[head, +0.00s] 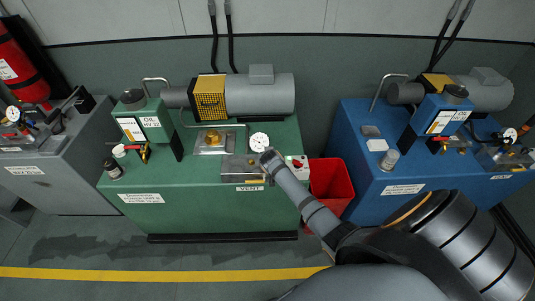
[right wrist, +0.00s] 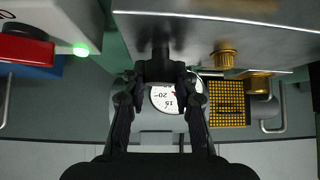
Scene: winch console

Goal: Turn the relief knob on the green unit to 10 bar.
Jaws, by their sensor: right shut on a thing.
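The green unit (head: 205,210) stands in the middle of the head view. Its round white gauge (head: 259,141) sits on top, just beyond my right gripper (head: 268,157). In the right wrist view the gauge (right wrist: 163,98) is upside down and partly hidden by the fingers; 15 and 20 show, with a bit of red, but I cannot read the pointer's value. My right gripper (right wrist: 159,76) is shut on a dark knob (right wrist: 160,50) at the metal block (right wrist: 225,28). The knob is hidden behind the gripper in the head view. My left gripper is not in view.
A VENT plate (head: 250,188) is on the front edge. A red bin (head: 330,180) stands between the green unit and a blue unit (head: 365,150). A grey unit (head: 55,190) is left.

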